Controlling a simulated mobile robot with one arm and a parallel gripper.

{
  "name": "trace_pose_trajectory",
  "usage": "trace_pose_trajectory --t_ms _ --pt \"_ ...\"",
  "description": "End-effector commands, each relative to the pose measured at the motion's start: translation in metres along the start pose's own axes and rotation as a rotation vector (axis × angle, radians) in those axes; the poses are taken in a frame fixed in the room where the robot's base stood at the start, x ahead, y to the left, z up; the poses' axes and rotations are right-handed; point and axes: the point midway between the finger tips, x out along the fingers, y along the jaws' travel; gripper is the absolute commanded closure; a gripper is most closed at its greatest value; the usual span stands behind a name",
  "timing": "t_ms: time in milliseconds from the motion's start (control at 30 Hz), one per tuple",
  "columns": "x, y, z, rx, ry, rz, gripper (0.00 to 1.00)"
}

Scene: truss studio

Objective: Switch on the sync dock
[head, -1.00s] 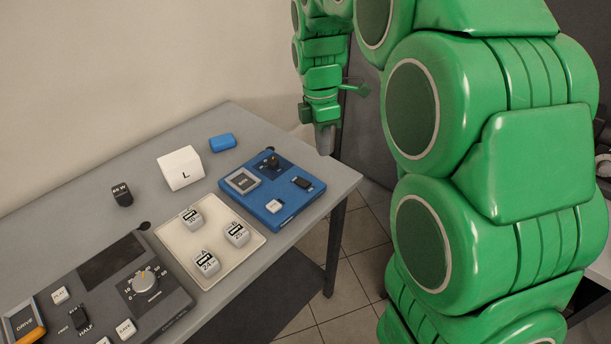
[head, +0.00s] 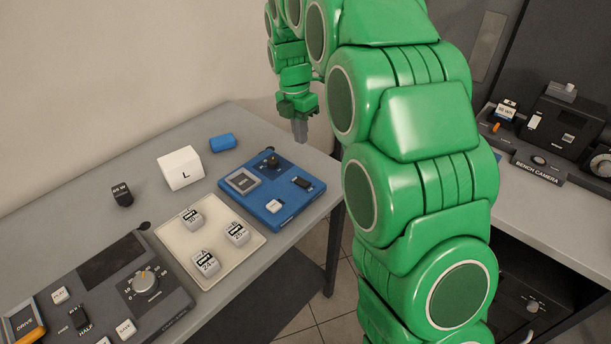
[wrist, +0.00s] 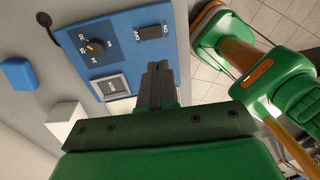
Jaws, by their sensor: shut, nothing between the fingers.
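The blue device (head: 287,194), which appears to be the sync dock, lies flat near the table's right end. My gripper (head: 301,139) is shut and empty, pointing down above the dock's far right side. Its fingers (wrist: 157,82) overlap the dock's face in the wrist view.
A cream tray (head: 222,258) with several cubes lies left of the dock. A grey console (head: 165,297) is front left. A bench camera (head: 566,120) sits on the right counter.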

Motion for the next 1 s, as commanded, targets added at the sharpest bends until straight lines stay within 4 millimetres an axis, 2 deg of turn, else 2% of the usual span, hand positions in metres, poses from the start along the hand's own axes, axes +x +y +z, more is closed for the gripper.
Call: trace_pose_trajectory --t_ms 200,367,1000 --pt "0.002 0.0 0.0 0.001 0.0 -0.001 1.0" --pt "0.017 -0.001 0.0 0.002 0.002 -0.003 1.0" --pt "0.118 -0.001 0.0 0.002 0.002 -0.003 1.0"
